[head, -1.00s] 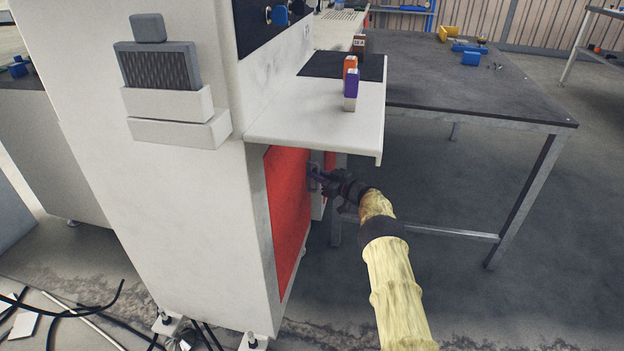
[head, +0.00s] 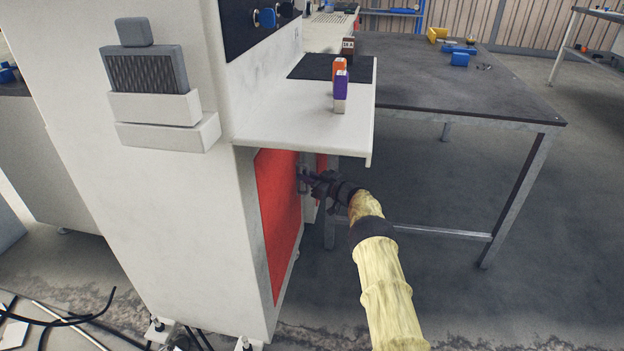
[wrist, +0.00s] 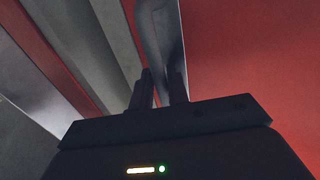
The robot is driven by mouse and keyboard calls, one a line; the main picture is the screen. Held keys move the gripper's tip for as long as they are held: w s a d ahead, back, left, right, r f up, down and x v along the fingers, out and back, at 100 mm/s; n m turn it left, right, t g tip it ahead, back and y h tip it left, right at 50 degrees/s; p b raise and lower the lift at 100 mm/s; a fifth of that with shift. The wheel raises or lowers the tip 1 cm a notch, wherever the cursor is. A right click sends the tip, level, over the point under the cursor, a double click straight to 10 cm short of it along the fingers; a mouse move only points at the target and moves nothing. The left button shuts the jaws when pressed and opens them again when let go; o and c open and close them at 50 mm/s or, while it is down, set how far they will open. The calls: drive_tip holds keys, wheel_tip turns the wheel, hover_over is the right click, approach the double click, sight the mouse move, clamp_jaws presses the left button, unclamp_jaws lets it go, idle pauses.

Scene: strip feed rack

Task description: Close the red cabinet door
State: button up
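The red cabinet door (head: 278,225) is low on the side of the white machine, under its shelf. Its grey handle (head: 303,172) shows beside my gripper (head: 308,180), partly hidden by it. In the wrist view the red door panel (wrist: 250,70) fills the right side. The grey handle (wrist: 158,35) runs down between the two dark fingers of my gripper (wrist: 160,90). The fingers sit close on both sides of the handle. Grey strips and a narrow red strip lie left of the handle. How far the door stands from its frame is hard to tell.
The white shelf (head: 300,135) overhangs just above my gripper and holds small orange, purple and dark boxes. A dark-topped table (head: 460,90) with metal legs stands to the right. Cables (head: 60,318) lie on the floor at lower left. The floor right of my arm is open.

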drive_tip(key=shift+s+a+r, duration=0.1)
drive_tip(key=shift+a, duration=0.25)
drive_tip(key=shift+s+d+p, duration=0.3)
drive_tip(key=shift+d+p, duration=0.2)
drive_tip(key=shift+p, duration=0.05)
drive_tip(key=p+v, duration=0.6)
drive_tip(key=v, duration=1)
drive_tip(key=shift+s+d+f, duration=0.15)
drive_tip(key=shift+d+f, duration=0.05)
drive_tip(key=shift+f, duration=0.05)
drive_tip(key=shift+a, duration=0.2)
drive_tip(key=s+a+p+v, duration=0.1)
drive_tip(key=p+v, duration=0.3)
drive_tip(key=v, duration=0.6)
drive_tip(key=s+a+p+v, duration=0.1)
drive_tip(key=p+v, duration=0.4)
drive_tip(key=v, duration=0.5)
drive_tip(key=shift+s+a+r, duration=0.15)
drive_tip(key=shift+s+a, duration=0.1)
drive_tip(key=shift+s, duration=0.25)
drive_tip(key=shift+c, duration=0.3)
